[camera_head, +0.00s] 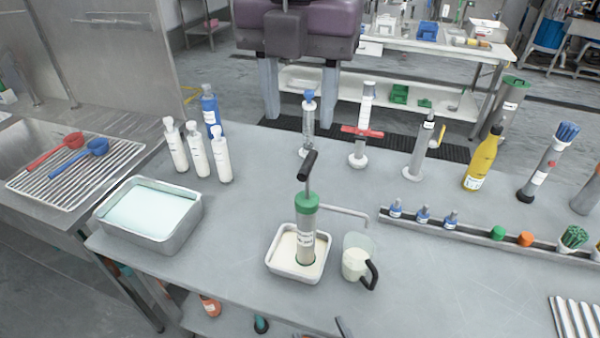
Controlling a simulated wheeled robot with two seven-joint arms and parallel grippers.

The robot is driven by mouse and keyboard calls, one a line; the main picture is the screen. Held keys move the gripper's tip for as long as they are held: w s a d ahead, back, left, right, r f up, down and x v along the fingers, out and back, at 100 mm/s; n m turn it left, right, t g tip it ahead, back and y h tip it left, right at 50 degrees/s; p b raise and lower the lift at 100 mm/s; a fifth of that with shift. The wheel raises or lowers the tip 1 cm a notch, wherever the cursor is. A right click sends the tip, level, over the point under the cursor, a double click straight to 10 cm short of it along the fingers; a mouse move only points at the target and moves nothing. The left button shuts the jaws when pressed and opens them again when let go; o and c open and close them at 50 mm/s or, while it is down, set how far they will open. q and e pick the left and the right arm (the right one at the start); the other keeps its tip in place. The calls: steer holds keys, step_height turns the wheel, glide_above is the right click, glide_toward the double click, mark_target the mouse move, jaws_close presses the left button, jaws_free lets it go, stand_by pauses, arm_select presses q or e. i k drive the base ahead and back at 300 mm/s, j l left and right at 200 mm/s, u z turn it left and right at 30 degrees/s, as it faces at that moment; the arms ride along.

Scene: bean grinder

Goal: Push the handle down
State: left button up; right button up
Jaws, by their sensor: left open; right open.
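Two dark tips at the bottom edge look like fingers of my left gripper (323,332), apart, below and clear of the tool. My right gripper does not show.
A glass jug (355,262) with a black handle stands right of the tray. A metal basin (150,212) and several white bottles (199,150) stand left. A long rack (470,232) lies right. Taller dispensers, including a red-handled one (362,132), stand behind.

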mark_target(304, 174)
steer(key=k+j, duration=0.1)
steer(key=k, duration=0.45)
steer(key=k+j, duration=0.1)
steer(key=k, duration=0.45)
